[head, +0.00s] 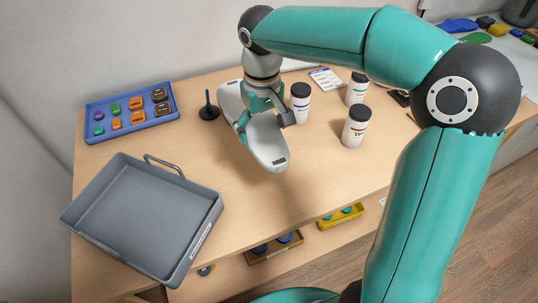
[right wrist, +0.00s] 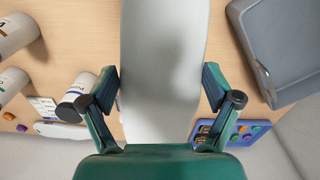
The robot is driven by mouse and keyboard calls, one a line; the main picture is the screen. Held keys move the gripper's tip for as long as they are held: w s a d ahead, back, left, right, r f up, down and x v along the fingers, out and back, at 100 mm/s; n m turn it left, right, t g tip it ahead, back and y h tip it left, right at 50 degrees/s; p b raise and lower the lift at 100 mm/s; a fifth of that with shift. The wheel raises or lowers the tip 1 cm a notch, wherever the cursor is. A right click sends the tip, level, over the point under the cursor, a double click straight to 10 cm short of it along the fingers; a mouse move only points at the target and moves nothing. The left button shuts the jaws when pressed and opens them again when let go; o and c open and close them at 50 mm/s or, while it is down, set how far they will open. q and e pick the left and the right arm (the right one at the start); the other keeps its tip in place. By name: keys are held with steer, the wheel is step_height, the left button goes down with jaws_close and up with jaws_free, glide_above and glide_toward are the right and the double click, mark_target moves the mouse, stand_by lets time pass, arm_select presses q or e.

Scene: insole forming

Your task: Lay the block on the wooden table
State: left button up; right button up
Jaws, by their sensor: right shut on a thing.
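The block (head: 270,143) is a long, pale grey-white, rounded piece with a small dark label at its near end. My right gripper (head: 262,116) is shut across its middle from above. In the right wrist view the block (right wrist: 163,70) runs lengthwise between the two teal fingers (right wrist: 163,90). The block is over the middle of the wooden table (head: 310,190), roughly level; I cannot tell whether its underside touches the wood. My left gripper is not in view.
A grey tray (head: 135,252) stands at the front left, and a blue tray (head: 133,135) with several small coloured pieces behind it. A dark stand (head: 208,112) is left of the block. White jars (head: 355,128) with black lids stand to its right.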

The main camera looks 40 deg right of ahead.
mark_target(265, 179)
step_height(265, 179, down, 16)
steer(key=shift+s+d+f, duration=0.1)
steer(key=o, duration=1.3)
steer(key=shift+s+r, duration=0.1)
steer(key=shift+r, duration=5.95)
